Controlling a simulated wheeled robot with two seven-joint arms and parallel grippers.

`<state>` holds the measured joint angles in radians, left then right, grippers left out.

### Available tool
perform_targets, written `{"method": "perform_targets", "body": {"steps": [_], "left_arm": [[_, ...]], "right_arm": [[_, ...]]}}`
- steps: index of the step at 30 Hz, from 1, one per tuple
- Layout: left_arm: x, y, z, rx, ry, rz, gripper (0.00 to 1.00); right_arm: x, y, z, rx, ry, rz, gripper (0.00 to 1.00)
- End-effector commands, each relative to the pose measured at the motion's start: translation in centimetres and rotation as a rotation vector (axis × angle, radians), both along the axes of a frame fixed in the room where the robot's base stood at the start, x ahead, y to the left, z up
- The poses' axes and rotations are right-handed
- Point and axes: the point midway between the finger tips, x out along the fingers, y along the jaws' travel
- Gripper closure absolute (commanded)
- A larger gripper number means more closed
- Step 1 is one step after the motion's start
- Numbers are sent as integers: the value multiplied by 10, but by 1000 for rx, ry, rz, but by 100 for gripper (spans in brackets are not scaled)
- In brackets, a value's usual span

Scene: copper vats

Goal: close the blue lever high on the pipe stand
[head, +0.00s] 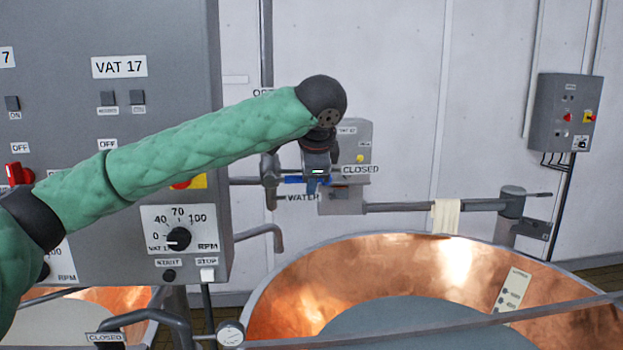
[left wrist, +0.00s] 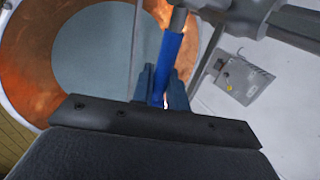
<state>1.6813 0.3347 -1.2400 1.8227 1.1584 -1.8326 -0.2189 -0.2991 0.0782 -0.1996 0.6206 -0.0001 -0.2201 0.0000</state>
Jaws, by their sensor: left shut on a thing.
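The blue lever (head: 293,180) is on the valve of the pipe stand, by the WATER label. In the head view it runs about level from the valve to the right, towards the CLOSED label (head: 360,169). My left gripper (head: 318,184) is at its outer end, partly hidden by my wrist. In the left wrist view the blue lever (left wrist: 169,55) runs down between the fingers of my left gripper (left wrist: 165,85), which is shut on it. The label above the valve is mostly hidden behind my arm. My right gripper is not in view.
An open copper vat (head: 290,285) stands below and to the right of the valve. A horizontal pipe (head: 400,207) with a cloth (head: 446,215) crosses above it. A grey control cabinet (head: 150,110) stands behind my left arm. A small grey box (head: 563,112) hangs on the wall.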

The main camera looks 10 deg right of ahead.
Motion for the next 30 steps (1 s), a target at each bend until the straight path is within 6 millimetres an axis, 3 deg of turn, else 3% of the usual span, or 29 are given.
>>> {"method": "perform_targets", "body": {"steps": [10,11,13,23,30], "left_arm": [[0,0,-3,6,4,-1,100],[0,0,-4,6,4,-1,81],[0,0,-3,6,4,-1,67],[-1,0,-1,3,1,-1,66],[-16,-1,18,2,-1,-1,66]], "right_arm": [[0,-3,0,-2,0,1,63],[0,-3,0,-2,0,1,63],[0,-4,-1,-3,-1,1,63],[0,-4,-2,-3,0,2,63],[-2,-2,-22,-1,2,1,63]]}}
